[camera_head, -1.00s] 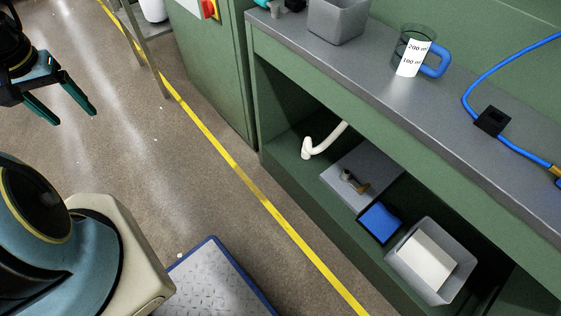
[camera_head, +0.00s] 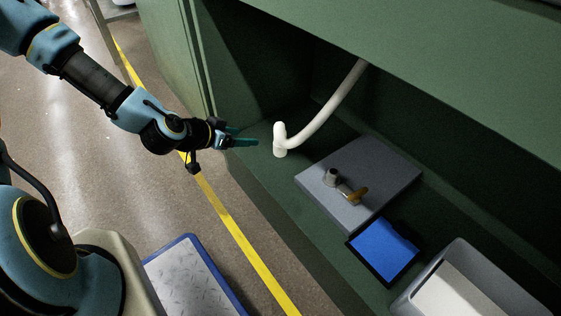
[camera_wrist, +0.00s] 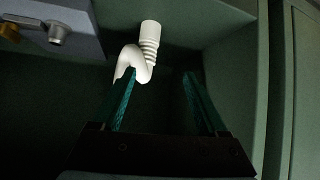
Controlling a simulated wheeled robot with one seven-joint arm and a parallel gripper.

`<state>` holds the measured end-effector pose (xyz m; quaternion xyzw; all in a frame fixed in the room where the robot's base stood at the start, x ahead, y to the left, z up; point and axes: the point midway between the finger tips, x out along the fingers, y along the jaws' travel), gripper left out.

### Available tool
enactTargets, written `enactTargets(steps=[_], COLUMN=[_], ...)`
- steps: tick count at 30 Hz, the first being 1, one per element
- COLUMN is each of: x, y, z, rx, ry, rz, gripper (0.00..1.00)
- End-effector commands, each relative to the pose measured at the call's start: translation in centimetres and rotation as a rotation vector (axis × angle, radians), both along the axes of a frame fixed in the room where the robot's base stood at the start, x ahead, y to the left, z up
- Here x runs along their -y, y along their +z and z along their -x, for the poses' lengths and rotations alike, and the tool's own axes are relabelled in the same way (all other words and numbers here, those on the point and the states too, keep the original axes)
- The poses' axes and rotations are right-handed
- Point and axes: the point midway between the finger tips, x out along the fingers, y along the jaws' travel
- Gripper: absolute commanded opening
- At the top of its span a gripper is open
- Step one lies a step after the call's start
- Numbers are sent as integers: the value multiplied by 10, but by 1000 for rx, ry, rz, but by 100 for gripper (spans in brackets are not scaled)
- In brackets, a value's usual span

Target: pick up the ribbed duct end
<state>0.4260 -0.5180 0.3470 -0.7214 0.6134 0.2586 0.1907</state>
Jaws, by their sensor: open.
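The ribbed duct end (camera_head: 280,150) is the short white collar at the low end of a bent white pipe (camera_head: 335,103) in the green cabinet's lower bay. In the wrist view its ribs and wide cuff show at the top centre (camera_wrist: 149,40), with the pipe's bend (camera_wrist: 132,60) just below and left. My gripper (camera_head: 248,137) is open and empty, just left of the duct end in the head view, with a small gap. In the wrist view my gripper (camera_wrist: 159,73) has the bend near its left fingertip; the ribbed part lies beyond the fingertips.
A grey plate (camera_head: 385,160) with a small metal fitting (camera_head: 343,187) lies right of the duct end. A blue tray (camera_head: 384,250) and a grey bin (camera_head: 468,255) stand farther right. The bay's green side wall (camera_wrist: 240,85) is close on the wrist view's right.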

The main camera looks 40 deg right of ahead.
Motion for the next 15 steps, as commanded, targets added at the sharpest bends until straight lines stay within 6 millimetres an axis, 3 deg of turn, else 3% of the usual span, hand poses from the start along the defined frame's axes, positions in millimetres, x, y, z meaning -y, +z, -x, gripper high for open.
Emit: enactTargets(steps=[1,3,15], x=[13,28,71], y=[-31,-43,-62], z=[6,11,14], rx=[7,30,93], ry=[-2,1,34], rz=[51,110,251], gripper=[76,76,76])
